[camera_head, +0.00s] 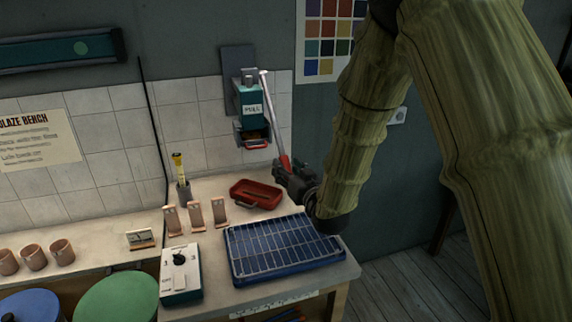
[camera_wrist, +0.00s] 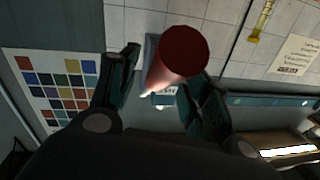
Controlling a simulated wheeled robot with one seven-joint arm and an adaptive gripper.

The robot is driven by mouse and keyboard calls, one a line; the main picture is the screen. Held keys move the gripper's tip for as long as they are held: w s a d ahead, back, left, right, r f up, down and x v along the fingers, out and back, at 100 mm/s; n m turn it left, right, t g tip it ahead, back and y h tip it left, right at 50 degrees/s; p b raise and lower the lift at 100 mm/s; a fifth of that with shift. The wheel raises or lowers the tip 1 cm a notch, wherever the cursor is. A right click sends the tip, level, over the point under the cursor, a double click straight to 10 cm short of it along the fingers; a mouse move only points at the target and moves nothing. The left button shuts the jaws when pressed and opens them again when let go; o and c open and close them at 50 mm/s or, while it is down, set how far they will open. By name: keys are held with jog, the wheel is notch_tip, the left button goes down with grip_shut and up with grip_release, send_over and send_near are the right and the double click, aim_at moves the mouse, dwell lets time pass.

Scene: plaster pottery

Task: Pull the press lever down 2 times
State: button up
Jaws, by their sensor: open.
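The press (camera_head: 250,107) is a teal wall unit with a "PULL" label. Its lever (camera_head: 272,110) is a pale rod that slants from the press top down and right in the head view, ending in a red grip (camera_head: 286,162). My gripper (camera_head: 281,169) is at the lower end of this red grip. In the wrist view the grip's round red end (camera_wrist: 184,55) shows large between the two spread fingers of my gripper (camera_wrist: 163,75). The fingers look apart from it, though contact is hard to judge. The press is mostly hidden behind the grip there.
A red tray (camera_head: 257,204) lies on the bench below the press. A blue rack (camera_head: 285,276) stands in front of it. Several small tiles (camera_head: 196,215) stand left, near a dial box (camera_head: 181,281). A colour chart (camera_head: 327,66) hangs right of the press.

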jog(key=shift+w+a+f, duration=0.1)
jog(key=shift+w+a, duration=0.2)
jog(key=shift+w, duration=0.35)
jog(key=shift+c, duration=0.5)
grip_shut()
